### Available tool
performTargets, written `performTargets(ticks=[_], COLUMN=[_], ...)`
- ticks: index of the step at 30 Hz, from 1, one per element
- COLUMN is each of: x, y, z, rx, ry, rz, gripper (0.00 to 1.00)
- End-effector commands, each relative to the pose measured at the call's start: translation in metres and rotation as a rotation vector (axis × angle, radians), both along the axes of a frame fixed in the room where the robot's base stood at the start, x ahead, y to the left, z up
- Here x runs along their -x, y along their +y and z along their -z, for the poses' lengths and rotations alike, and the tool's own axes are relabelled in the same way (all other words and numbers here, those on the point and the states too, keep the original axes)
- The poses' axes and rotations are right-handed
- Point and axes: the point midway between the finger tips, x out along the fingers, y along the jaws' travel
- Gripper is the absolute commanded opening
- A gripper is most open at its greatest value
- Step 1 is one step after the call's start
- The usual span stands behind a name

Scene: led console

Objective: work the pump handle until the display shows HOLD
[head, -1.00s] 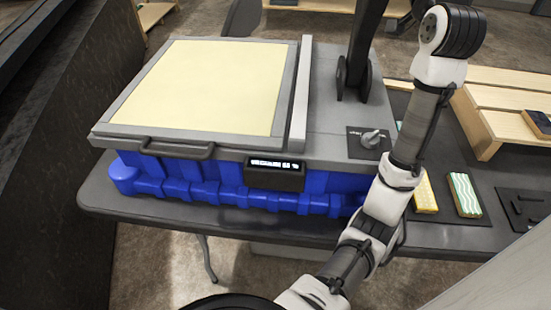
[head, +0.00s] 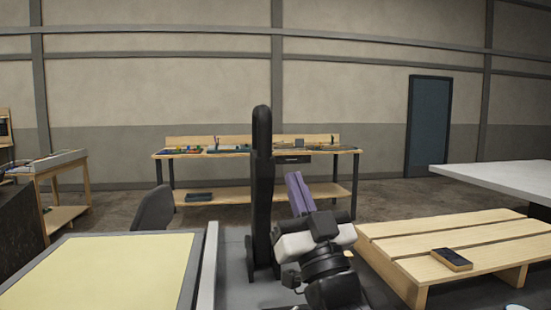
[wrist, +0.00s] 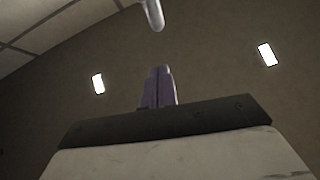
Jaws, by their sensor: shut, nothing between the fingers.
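The tall black pump handle (head: 262,150) stands upright on the console (head: 232,270), right of its pale yellow panel (head: 105,270). My gripper (head: 293,178) is raised to the right of the handle, its purple fingers pointing up. I cannot tell from this view how far apart in depth they are. In the wrist view the fingers of my gripper (wrist: 158,72) are together with nothing between them. A pale rounded rod end (wrist: 152,14) hangs above the fingertips, apart from them; I cannot tell what it belongs to. The display is out of view.
A wooden slatted stand (head: 450,245) with a small dark-topped block (head: 452,259) is close on the right. A white-topped table (head: 510,175) lies beyond it. A workbench (head: 215,152) and a dark chair (head: 155,210) are behind, with open air above the console.

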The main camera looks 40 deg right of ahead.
Motion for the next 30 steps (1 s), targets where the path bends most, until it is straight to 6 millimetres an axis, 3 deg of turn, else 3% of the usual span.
performTargets(ticks=[14,30], x=[0.000,-0.069], y=[0.001,-0.024], z=[-0.004,-0.076], rx=[0.005,0.005], ry=[-0.009,-0.007], rz=[0.001,-0.002], gripper=[0.00,0.00])
